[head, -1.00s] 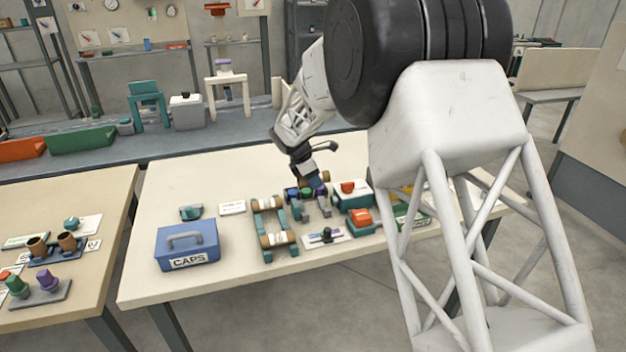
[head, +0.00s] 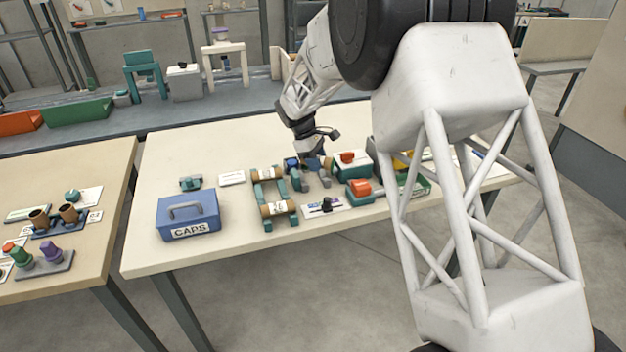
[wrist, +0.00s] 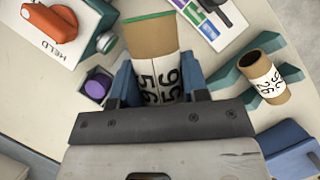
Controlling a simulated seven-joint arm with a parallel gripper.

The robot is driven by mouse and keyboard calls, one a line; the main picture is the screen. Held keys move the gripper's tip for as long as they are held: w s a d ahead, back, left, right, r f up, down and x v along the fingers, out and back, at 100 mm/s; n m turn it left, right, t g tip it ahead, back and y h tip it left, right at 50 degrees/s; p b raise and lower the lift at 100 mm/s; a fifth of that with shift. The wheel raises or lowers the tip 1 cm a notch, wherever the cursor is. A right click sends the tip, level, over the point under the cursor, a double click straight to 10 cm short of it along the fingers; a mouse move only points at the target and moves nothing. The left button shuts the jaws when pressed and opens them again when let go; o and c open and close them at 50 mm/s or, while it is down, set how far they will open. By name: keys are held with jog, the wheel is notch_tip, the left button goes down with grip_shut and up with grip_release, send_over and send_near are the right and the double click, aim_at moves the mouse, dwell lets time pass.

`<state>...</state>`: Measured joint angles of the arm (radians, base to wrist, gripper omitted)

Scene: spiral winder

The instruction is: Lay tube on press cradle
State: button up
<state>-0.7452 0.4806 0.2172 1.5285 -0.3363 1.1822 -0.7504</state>
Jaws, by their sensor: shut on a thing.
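My gripper (wrist: 158,88) is shut on a brown tube (wrist: 152,38) with a white numbered label and a green rim at its far end. In the head view my gripper (head: 306,164) is over the table, just right of the teal rack (head: 284,222), and the brown tube (head: 327,163) shows partly beside it. Teal posts (head: 297,182) stand below the gripper; I cannot tell whether they are the press cradle or whether the tube touches them.
Another labelled tube (wrist: 270,80) lies across the rack on the right in the wrist view. An orange-handled unit marked HELD (wrist: 52,25) stands at left there. A blue CAPS box (head: 188,216) is left of the rack.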

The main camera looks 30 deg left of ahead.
jog(key=s+d+m+g+y, duration=0.1)
jog(key=s+d+m+y, duration=0.1)
jog(key=m, duration=0.5)
jog(key=s+d+f+m+g+y, duration=0.1)
jog(key=s+d+m+g, duration=0.1)
jog(key=m, duration=0.5)
jog(key=s+d+f+m+g+y, duration=0.1)
jog(key=s+m+y, duration=0.1)
jog(key=m, duration=0.5)
jog(key=shift+s+d+g+y, duration=0.3)
jog(key=shift+s+d+g, duration=0.1)
jog(key=shift+s, duration=0.3)
jog(key=m, duration=0.3)
jog(key=shift+s+d+f+y, duration=0.1)
jog(key=shift+s+d+y, duration=0.15)
jog(key=shift+s+y, duration=0.15)
jog(key=m, duration=0.1)
jog(key=m+y, duration=0.1)
jog(key=s+m+t, duration=0.1)
jog(key=m, duration=0.1)
jog(key=shift+d, duration=0.35)
jog(key=shift+w+a, duration=0.1)
